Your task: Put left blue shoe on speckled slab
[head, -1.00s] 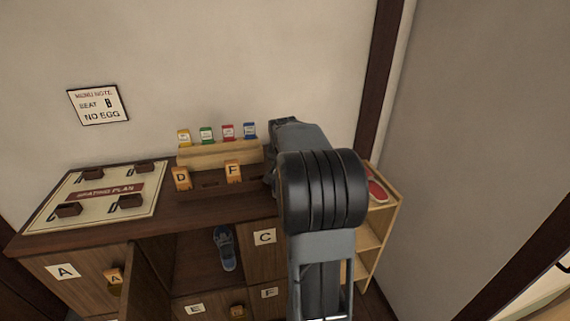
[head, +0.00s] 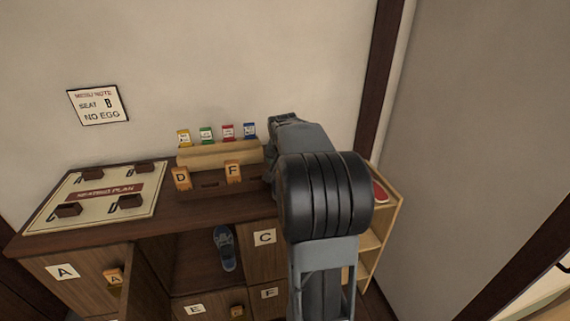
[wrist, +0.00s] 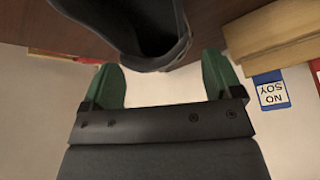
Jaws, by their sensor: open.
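One blue shoe (head: 225,248) lies in the open compartment of the cabinet in the head view, its toe toward the front. In the wrist view a dark grey-blue shoe (wrist: 140,52) shows its opening, close beyond my gripper (wrist: 164,75). My gripper is open, with its green fingers spread to either side of this shoe's near end. I cannot tell whether they touch it. In the head view my own arm hides the gripper and this shoe. I see no speckled slab in either view.
The wooden cabinet (head: 120,226) carries a seating plan (head: 88,197), lettered blocks D (head: 181,178) and F (head: 233,171), and a wooden rack (head: 215,156) with coloured cards. An open door stands left of the compartment. A side shelf (head: 378,240) holds a red item (head: 380,192).

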